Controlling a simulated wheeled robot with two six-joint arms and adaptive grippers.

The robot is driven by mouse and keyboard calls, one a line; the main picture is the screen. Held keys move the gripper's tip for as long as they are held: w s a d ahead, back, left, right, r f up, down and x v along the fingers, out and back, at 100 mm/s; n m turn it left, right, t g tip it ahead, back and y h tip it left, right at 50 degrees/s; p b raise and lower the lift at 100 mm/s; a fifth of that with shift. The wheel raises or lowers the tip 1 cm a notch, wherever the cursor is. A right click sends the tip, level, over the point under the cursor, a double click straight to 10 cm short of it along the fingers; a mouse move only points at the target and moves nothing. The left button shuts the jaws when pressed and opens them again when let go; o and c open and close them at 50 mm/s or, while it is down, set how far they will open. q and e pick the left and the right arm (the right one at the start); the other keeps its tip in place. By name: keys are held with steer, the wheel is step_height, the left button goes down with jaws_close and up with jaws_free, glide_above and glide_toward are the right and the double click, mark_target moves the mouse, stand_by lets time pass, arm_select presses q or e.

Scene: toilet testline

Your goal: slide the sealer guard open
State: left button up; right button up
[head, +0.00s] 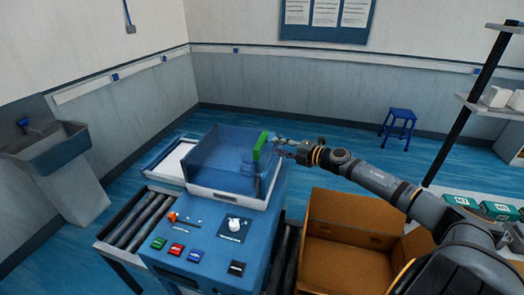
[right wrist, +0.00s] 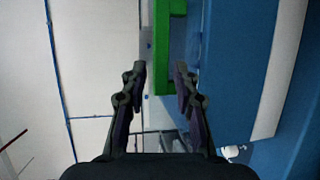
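The sealer (head: 230,225) is a blue machine with a clear bluish box-shaped guard (head: 222,160) over its top. A green upright handle (head: 260,146) is on the guard's right side. The guard covers the white-edged sealing bed. My right gripper (head: 280,146) reaches in from the right, close beside the handle. In the right wrist view the gripper (right wrist: 160,82) is open, and the green handle (right wrist: 160,45) lines up between its fingertips. I cannot tell whether the fingers touch it. My left gripper is not in view.
The sealer's front panel has an orange-red lever (head: 173,217), a white knob (head: 234,224) and several coloured buttons. A roller conveyor (head: 130,222) lies to the left. An open cardboard box (head: 345,235) stands to the right, below my right arm. A blue stool (head: 399,125) is farther back.

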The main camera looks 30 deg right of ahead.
mark_target(262, 140)
steer(key=x, duration=0.3)
steer(key=shift+w+f+b, duration=0.3)
steer(key=shift+w+b, duration=0.05)
steer(key=shift+b, duration=0.05)
steer(key=shift+w, duration=0.2)
steer(key=x, duration=0.4)
steer(key=shift+w+a, duration=0.15)
steer(key=shift+w, duration=0.3)
steer(key=shift+s, duration=0.1)
jaws_close()
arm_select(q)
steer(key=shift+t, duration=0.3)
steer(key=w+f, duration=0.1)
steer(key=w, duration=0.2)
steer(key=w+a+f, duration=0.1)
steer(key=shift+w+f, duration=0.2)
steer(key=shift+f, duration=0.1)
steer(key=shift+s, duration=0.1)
